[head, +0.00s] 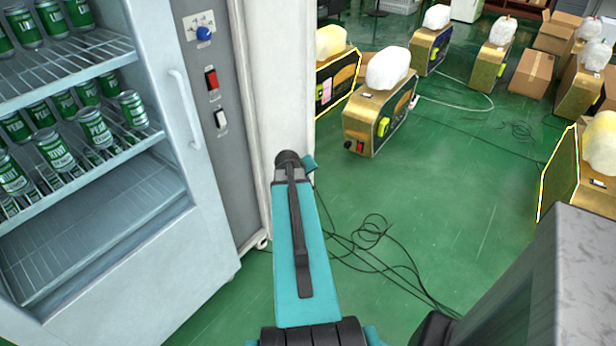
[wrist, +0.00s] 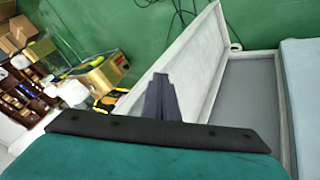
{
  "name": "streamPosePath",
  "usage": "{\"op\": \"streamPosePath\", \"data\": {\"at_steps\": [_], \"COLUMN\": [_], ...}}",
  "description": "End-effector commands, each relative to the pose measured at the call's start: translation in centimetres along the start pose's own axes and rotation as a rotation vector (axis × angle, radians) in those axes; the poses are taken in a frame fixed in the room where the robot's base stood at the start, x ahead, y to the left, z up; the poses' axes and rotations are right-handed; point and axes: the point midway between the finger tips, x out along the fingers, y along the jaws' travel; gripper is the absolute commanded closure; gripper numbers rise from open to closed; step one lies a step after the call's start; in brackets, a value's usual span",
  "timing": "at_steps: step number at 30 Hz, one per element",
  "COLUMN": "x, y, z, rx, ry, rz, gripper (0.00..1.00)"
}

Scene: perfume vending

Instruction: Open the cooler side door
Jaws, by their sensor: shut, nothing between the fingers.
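The cooler (head: 215,250) stands at the left in the head view, with cans behind its front and a grey control strip. A pale side door (head: 275,80) shows to the right of that strip. In the wrist view the side door (wrist: 195,65) is a rimmed panel standing open at an angle to a grey surface (wrist: 247,105). My gripper (wrist: 160,84) is shut and empty, in front of the door's inner side near its lower left end. I cannot tell whether it touches. In the head view my arm hides the fingers.
The front handle (head: 185,108) is on the cooler's front. Black cables (head: 370,235) lie on the green floor to the right of my arm. Gold machines with white tops (head: 378,120) and cardboard boxes (head: 532,72) stand farther back. Open floor lies between.

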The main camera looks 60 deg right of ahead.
Motion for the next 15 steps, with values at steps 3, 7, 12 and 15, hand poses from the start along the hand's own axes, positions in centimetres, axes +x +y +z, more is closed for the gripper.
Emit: {"op": "streamPosePath", "data": {"at_steps": [3, 7, 12, 15], "x": [-0.6, -1.4, -3.1, -4.2], "y": [-0.7, -1.5, -1.5, -1.2], "z": [0.8, 1.5, 1.9, 2.2], "rx": [-0.001, 0.001, 0.002, 0.001], "ry": [-0.001, -0.003, -0.001, -0.003], "rz": [0.000, 0.000, 0.002, 0.002], "gripper": [1.00, 1.00, 1.00, 1.00]}}
